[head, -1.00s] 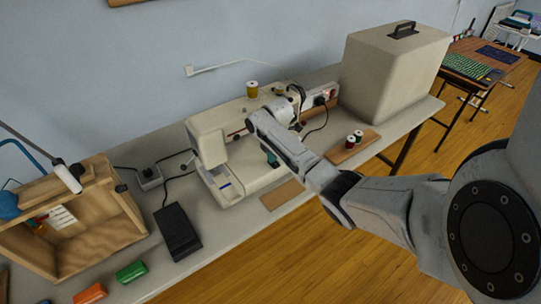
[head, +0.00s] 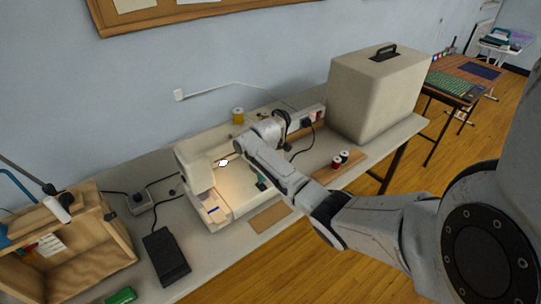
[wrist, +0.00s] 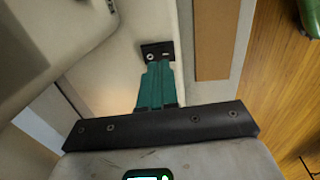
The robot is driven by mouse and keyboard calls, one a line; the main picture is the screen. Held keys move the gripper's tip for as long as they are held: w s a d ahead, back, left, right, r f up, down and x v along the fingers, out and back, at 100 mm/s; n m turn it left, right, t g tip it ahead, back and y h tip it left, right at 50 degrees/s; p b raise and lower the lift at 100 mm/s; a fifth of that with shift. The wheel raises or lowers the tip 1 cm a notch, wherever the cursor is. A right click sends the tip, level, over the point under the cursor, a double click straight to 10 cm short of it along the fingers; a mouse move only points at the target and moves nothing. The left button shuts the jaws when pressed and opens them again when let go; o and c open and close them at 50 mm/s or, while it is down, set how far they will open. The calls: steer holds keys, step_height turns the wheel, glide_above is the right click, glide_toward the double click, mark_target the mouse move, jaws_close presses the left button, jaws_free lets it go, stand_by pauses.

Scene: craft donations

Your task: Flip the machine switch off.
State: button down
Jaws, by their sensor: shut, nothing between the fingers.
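The cream sewing machine (head: 188,152) stands on the long table against the wall, and a warm glow lights its bed under the arm. A small red and white part, which may be the switch (head: 318,115), shows at the machine's right end beside a black plug. I cannot read its position. My gripper (head: 262,182) has teal fingers and hangs in front of the machine, left of that end.
A brown board (head: 270,219) lies in front of the machine. A black pedal (head: 166,256) and wooden box (head: 122,235) stand left. Thread spools (head: 340,160) on a board and a large beige cover (head: 375,95) are right. Cords run behind the machine.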

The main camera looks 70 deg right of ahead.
step_height(320, 180, up, 11)
steer(key=s+b, duration=0.1)
steer(key=shift+a+b, duration=0.35)
steer(key=shift+b, duration=0.05)
steer(key=shift+s+f, duration=0.1)
